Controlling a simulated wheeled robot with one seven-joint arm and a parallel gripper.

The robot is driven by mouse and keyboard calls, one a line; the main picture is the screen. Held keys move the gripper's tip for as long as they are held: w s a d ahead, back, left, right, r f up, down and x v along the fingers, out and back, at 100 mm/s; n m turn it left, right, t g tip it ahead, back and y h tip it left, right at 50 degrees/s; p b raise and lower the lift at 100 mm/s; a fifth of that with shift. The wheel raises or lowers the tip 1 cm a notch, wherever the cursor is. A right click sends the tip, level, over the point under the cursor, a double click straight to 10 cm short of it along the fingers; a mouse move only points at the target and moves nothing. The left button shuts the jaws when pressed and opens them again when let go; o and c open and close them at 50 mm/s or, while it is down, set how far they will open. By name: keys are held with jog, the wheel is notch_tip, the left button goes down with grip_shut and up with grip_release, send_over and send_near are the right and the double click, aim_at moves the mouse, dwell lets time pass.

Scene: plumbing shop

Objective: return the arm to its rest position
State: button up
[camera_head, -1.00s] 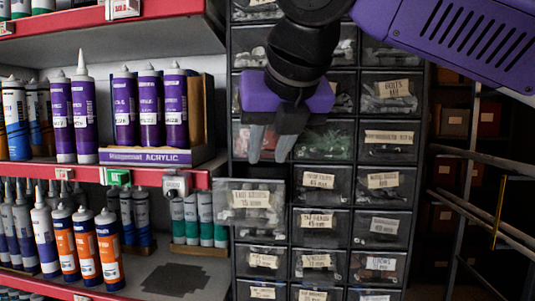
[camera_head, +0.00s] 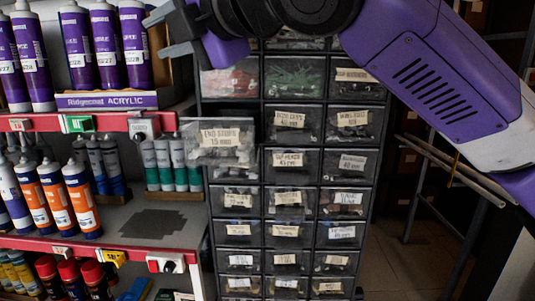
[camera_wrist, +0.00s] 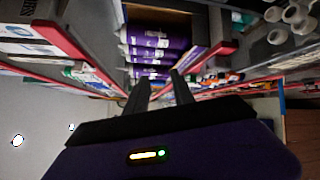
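My arm (camera_head: 440,70) reaches across the top of the head view, purple and black. My gripper (camera_head: 163,32) is at the upper left, its grey fingers pointing left in front of the shelf with purple tubes. In the wrist view my gripper (camera_wrist: 160,88) has its two dark fingers apart with nothing between them. Purple tubes (camera_wrist: 150,45) lie beyond the fingertips in that view.
The drawer labelled "END STOPS 15 mm" (camera_head: 220,140) sticks out of the drawer cabinet (camera_head: 258,185), below my gripper. Red-edged shelves (camera_head: 30,243) with tubes stand at the left. A metal rack (camera_head: 455,165) is at the right, with some bare floor (camera_head: 400,250).

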jog(key=s+d+f+m+t+h, duration=0.4)
jog(key=d+f+m+t, duration=0.3)
jog(key=d+f+m, duration=0.7)
jog(key=s+d+f+m+t+h, duration=0.35)
jog(key=d+f+m+t, duration=0.35)
jog(key=d+f+m, duration=0.7)
jog(key=s+d+f+m+g+h+b, duration=0.1)
jog(key=s+d+f+m+g+h, duration=0.15)
jog(key=s+f+m+h, duration=0.75)
jog(key=s+d+f+n+g+y, duration=0.2)
jog(key=s+f+n+g, duration=0.1)
jog(key=s+f, duration=0.6)
jog(key=s+d+f+n+g+y, duration=0.1)
jog(key=s+f+g, duration=0.3)
jog(key=s+f, duration=0.5)
jog(key=s+n+y, duration=0.1)
jog(key=s, duration=0.5)
jog(key=shift+d+n+b, duration=0.3)
jog(key=shift+d+n, duration=0.1)
jog(key=shift+y, duration=0.25)
